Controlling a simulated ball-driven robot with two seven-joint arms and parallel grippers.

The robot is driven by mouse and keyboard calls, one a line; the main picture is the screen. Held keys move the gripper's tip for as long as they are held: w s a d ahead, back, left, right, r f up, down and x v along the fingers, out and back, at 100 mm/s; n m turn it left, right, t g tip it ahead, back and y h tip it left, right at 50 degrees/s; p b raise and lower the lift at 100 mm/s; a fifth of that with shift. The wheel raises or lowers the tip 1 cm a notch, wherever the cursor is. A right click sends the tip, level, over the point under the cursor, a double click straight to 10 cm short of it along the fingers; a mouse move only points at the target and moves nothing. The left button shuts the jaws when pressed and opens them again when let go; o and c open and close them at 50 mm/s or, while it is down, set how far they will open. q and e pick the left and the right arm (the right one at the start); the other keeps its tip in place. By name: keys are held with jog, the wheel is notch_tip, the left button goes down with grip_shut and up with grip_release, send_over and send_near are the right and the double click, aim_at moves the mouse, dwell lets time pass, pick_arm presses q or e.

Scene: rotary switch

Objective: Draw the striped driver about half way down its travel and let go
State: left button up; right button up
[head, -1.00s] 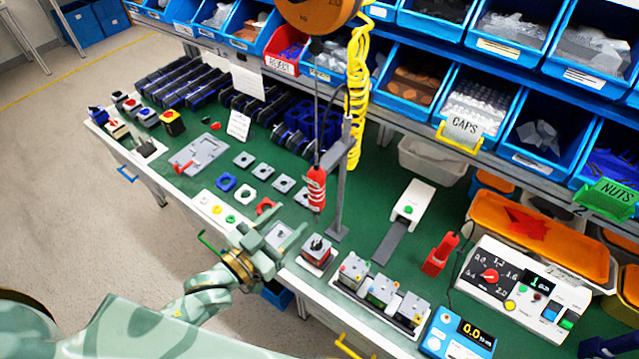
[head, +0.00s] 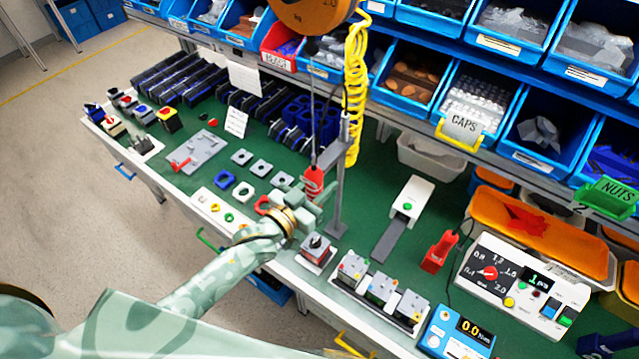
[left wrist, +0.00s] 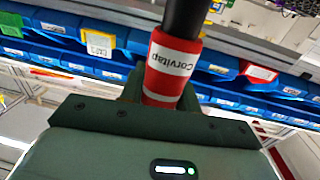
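The striped driver (head: 313,182), red with white bands, hangs upright on its cable in front of the grey post. My left gripper (head: 314,198) is at its lower part in the head view and hides its lower end. In the left wrist view the driver (left wrist: 172,68) stands between the dark green fingers, its red and white label facing the camera. The fingers flank it closely; whether they press on it cannot be told. The orange balancer (head: 308,10) is above, cut by the picture's top edge. My right gripper is not in view.
The grey post (head: 339,185) stands just right of the driver, and a coiled yellow hose (head: 356,80) hangs behind. A block with a rotary switch (head: 317,249) sits below the gripper. Blue bins (head: 412,80) line the back.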

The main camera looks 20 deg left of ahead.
pick_arm(q)
grip_shut()
notch_tip(320, 180, down, 6)
jog(key=b, duration=0.4)
jog(key=o, duration=0.5)
grip_release()
jog(key=shift+o, duration=1.1)
jog(key=v, duration=1.6)
